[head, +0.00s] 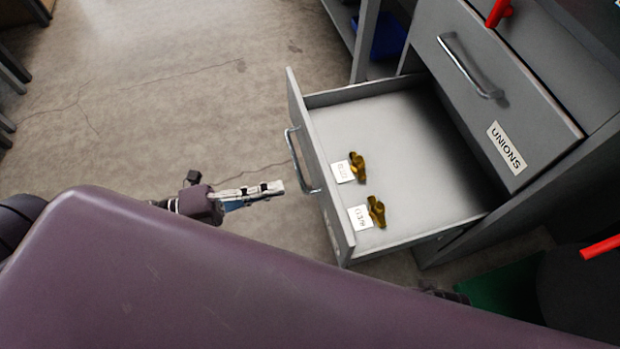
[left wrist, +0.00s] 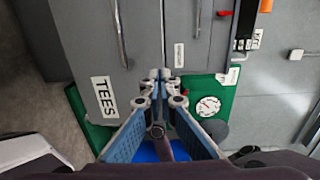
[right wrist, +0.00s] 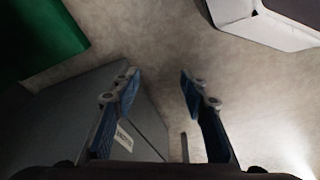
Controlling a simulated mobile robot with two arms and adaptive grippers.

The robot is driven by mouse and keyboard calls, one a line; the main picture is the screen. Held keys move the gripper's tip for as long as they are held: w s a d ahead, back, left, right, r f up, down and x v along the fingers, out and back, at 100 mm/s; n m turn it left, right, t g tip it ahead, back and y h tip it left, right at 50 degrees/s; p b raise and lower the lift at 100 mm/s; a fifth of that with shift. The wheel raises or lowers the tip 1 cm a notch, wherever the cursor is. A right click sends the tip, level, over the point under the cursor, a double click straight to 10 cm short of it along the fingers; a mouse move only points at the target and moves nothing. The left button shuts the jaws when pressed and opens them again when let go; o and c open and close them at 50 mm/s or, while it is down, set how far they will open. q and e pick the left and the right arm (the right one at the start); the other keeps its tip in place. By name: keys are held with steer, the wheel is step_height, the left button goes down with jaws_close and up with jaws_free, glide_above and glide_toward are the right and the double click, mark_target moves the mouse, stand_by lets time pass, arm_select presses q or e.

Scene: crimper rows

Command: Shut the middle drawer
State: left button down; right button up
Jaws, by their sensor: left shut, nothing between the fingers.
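The grey drawer (head: 415,130) below the drawer labelled UNIONS (head: 490,110) stands pulled out. Two brass fittings (head: 358,167) (head: 376,211) lie in it beside small white labels. Its front carries a metal bar handle (head: 301,160). My left gripper (head: 280,187) is shut and empty, just outside this front near the handle's lower end; I cannot tell whether it touches. In the left wrist view, the shut fingertips (left wrist: 160,76) appear against a front labelled TEES (left wrist: 104,96). My right gripper (right wrist: 157,80) is open and empty, near a grey panel (right wrist: 75,115) with a small label.
The UNIONS drawer above is shut, with a red object (head: 498,12) above it. A blue bin (head: 382,36) sits in the shelf behind. A green surface (head: 503,287) lies at the lower right. The floor (head: 170,80) left of the open drawer is clear.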

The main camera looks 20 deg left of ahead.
mark_target(323, 176)
arm_select(q)
steer(key=x, duration=0.8)
steer(key=shift+w, duration=0.15)
arm_select(e)
steer(key=shift+w+r, duration=0.3)
steer(key=shift+r, duration=0.65)
arm_select(q)
steer(key=shift+d, duration=0.1)
steer(key=shift+w+d, duration=0.35)
steer(key=shift+d, duration=0.15)
steer(key=b+x, duration=0.2)
steer(key=x, duration=3.2)
steer(key=shift+w, duration=0.15)
arm_select(e)
steer(key=w+v, duration=0.1)
steer(key=v, duration=0.6)
steer(key=shift+w+r+t, duration=0.25)
steer(key=shift+w+t, duration=0.05)
